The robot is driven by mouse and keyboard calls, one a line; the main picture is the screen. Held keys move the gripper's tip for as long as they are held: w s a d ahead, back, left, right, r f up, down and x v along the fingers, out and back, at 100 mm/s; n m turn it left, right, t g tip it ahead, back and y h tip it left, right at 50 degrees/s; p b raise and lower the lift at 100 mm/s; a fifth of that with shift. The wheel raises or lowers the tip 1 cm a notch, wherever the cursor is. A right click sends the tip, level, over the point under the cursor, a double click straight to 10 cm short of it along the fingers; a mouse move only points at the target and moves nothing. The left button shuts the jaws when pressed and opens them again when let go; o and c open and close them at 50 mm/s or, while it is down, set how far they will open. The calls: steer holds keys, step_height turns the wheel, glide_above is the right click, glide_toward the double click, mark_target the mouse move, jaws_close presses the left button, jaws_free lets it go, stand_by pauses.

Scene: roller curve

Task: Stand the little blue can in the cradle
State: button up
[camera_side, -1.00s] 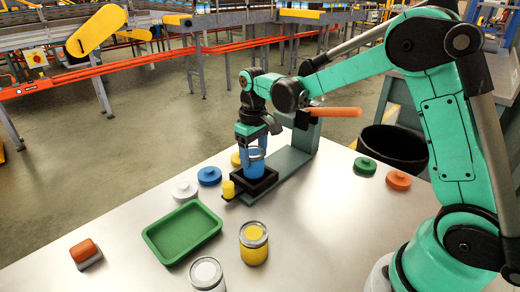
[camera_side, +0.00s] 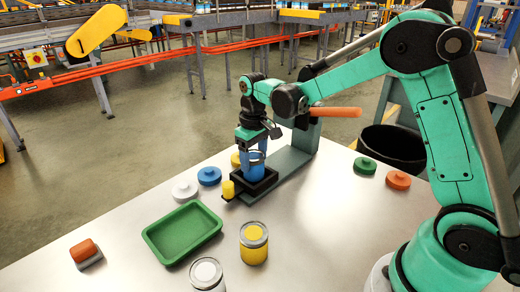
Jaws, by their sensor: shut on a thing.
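The little blue can (camera_side: 255,168) stands upright within the black cradle (camera_side: 262,187) on the grey-green press stand. The cradle's rim hides the can's lower part, and I cannot tell whether its bottom touches the cradle floor. My gripper (camera_side: 252,154) points down from above and is shut on the blue can, its fingers at the can's upper sides.
The stand's upright (camera_side: 306,135) with an orange handle (camera_side: 335,112) rises just right of my gripper. A yellow knob (camera_side: 228,189), blue lid (camera_side: 209,176) and white lid (camera_side: 184,190) lie left. A green tray (camera_side: 183,233), yellow can (camera_side: 254,243) and white can (camera_side: 207,274) stand in front.

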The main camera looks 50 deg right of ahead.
steer(key=o, duration=1.5)
steer(key=shift+r, duration=4.5)
steer(key=s+a+t, duration=0.1)
steer(key=s+t, duration=0.1)
steer(key=s, duration=0.2)
steer(key=s+a+t, duration=0.1)
steer(key=s+t, duration=0.1)
steer(key=s, duration=0.2)
steer(key=s+a+f+t, duration=0.1)
steer(key=s+a+t, duration=0.1)
steer(key=s+t, duration=0.1)
steer(key=shift+s+m, duration=0.4)
steer(key=shift+s, duration=0.2)
